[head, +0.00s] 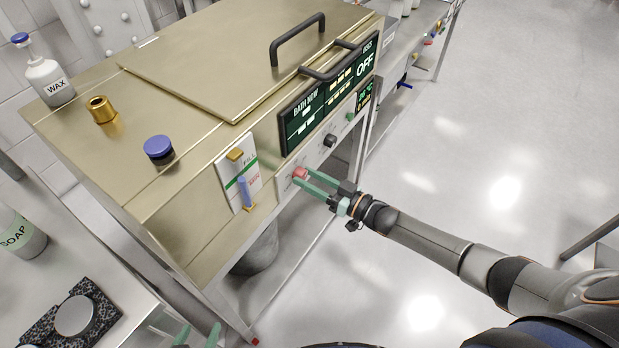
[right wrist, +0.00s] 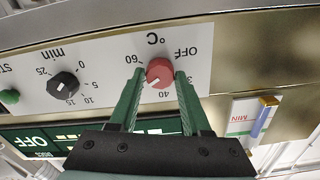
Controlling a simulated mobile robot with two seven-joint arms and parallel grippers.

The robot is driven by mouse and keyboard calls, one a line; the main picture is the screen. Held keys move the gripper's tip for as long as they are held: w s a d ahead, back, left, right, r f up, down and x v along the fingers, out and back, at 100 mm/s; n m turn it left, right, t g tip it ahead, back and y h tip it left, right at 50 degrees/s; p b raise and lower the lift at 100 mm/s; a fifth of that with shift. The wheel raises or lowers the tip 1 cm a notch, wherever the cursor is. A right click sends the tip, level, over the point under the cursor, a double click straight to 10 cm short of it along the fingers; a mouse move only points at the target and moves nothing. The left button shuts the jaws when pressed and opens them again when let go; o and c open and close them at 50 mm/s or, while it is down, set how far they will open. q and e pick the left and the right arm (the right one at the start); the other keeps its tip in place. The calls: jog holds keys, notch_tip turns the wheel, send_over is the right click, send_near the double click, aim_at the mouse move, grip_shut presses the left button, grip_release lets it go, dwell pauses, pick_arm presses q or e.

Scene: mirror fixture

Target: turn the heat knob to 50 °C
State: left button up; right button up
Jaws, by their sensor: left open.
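The red heat knob (head: 300,173) is on the front panel of the brass-coloured bath. In the right wrist view, upside down, the knob (right wrist: 159,72) has dial marks OFF, 30, 40 and 60 around it. Its white pointer slants to the lower left, between 40 and 60; the 50 mark is hidden behind a finger. My right gripper (right wrist: 160,75) has its green fingers on both sides of the knob, closed against it. In the head view, the right gripper (head: 303,177) reaches it from the right. My left gripper (head: 198,335) is open and empty at the bottom edge.
A black minute knob (right wrist: 63,86) and a green start button (right wrist: 9,97) share the panel. A dark display (head: 328,92) sits above. The fill panel (head: 239,174) with a blue lever is beside the heat knob. The floor at right is clear.

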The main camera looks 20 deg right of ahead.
jog(key=o, duration=0.3)
jog(key=shift+o, duration=0.2)
jog(key=v, duration=1.2)
jog(key=shift+s+d+p, duration=0.2)
jog(key=shift+d+p, duration=0.05)
jog(key=shift+p, duration=0.1)
